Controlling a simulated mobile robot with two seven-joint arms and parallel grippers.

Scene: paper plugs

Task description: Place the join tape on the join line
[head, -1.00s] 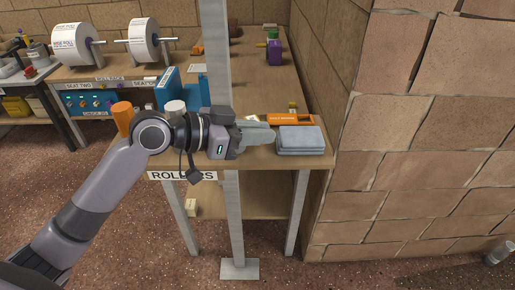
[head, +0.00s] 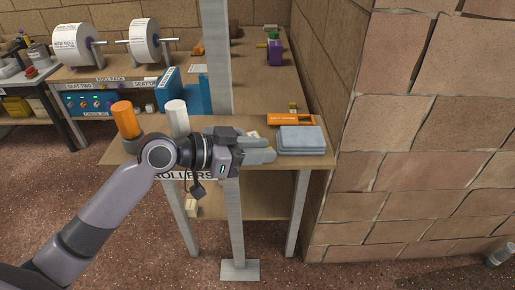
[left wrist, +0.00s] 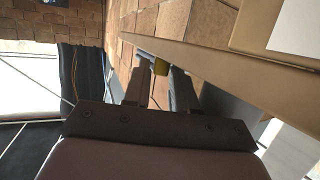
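My left gripper (head: 268,151) is at the front edge of the roller bench (head: 225,122), just left of the folded blue-grey cloth (head: 302,140). In the left wrist view the two fingers of this gripper (left wrist: 160,85) stand apart. A small yellow thing (left wrist: 160,67) shows near the fingertips; I cannot tell whether it lies between them or beyond. A small cream piece (head: 254,135) shows just behind the gripper in the head view. I cannot make out the join tape or the join line for certain. My right gripper is not in view.
An orange cylinder (head: 126,120) and a white cylinder (head: 177,118) stand at the bench's left. A grey post (head: 216,65) rises in front of the bench. An orange tool (head: 292,118) lies behind the cloth. Two paper rolls (head: 145,41) hang at the back. A stone wall (head: 430,130) bounds the right.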

